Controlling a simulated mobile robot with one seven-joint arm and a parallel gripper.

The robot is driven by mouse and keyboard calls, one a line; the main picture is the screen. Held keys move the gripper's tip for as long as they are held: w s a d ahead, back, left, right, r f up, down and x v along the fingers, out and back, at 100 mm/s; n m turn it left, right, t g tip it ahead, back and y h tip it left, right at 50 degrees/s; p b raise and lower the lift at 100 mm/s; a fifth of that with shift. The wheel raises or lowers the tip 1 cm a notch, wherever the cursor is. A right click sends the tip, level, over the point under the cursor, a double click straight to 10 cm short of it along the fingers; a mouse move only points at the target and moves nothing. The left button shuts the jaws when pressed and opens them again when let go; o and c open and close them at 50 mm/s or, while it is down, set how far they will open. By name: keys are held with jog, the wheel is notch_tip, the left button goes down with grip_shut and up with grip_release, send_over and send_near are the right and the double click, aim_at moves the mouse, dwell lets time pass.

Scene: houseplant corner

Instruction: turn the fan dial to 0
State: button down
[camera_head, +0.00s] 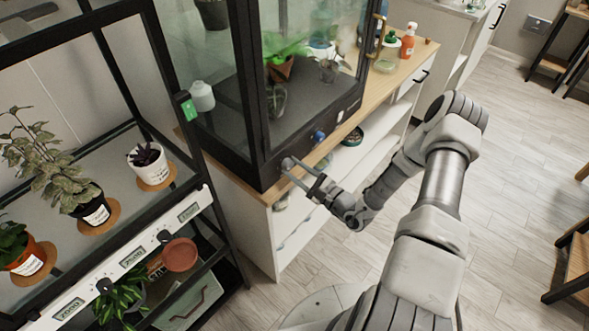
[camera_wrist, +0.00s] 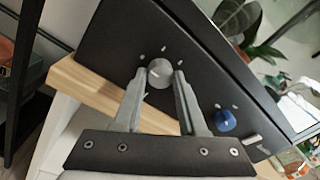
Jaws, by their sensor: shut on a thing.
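A grey round dial (camera_wrist: 160,73) sits on the dark front panel of the glass cabinet (camera_head: 222,150), with small pale marks around it in the wrist view. My gripper (camera_wrist: 159,76) has its two fingers on either side of this dial and is shut on it. In the head view my gripper (camera_head: 287,166) is at the near corner of the panel, and the dial is mostly hidden by the fingers. A blue dial (camera_wrist: 225,120) sits apart along the same panel; it also shows in the head view (camera_head: 319,136). No label tells me which dial is for the fan.
The cabinet stands on a wooden-topped shelf unit (camera_head: 402,73). A white switch (camera_wrist: 251,140) is beyond the blue dial. A black rack (camera_head: 143,117) with potted plants stands close on the left. The floor (camera_head: 505,160) on the right is mostly clear.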

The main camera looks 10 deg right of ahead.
dwell(0.3)
jog(key=shift+c, duration=2.3)
grip_release()
jog(key=shift+s, duration=0.1)
jog(key=v, duration=1.7)
jog(key=shift+b, duration=0.35)
jog(key=shift+s, duration=0.1)
